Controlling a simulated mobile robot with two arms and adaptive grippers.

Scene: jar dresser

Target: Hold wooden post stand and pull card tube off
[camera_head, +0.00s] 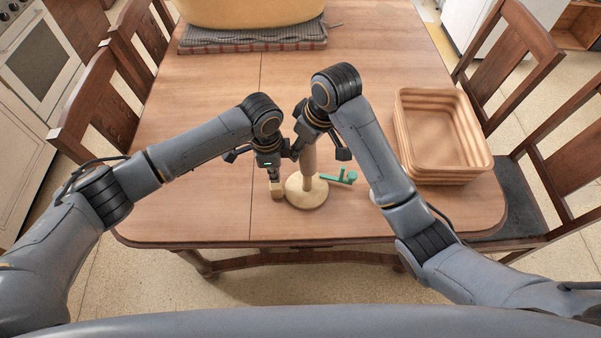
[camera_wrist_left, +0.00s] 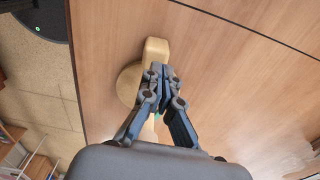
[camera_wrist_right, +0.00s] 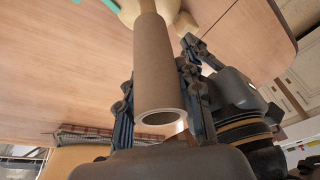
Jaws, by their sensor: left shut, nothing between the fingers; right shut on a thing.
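The wooden post stand (camera_head: 303,201) stands upright on the table, with a pale round base and a small block (camera_head: 277,188) at its left edge. The brown card tube (camera_wrist_right: 160,62) is around the post. My right gripper (camera_wrist_right: 157,92) is shut on the tube, a finger on each side, and its open end faces the wrist camera. A short lighter length, apparently bare post, shows between tube and base. My left gripper (camera_wrist_left: 164,72) is shut and empty, its tips over the block (camera_wrist_left: 156,46). Whether they touch it cannot be told.
A teal pegged piece (camera_head: 341,176) lies right of the base. A stack of wooden trays (camera_head: 437,180) stands at the right of the table. A large yellow container (camera_head: 250,12) on a checked mat (camera_head: 255,45) is at the back. The table's front edge is close to the stand.

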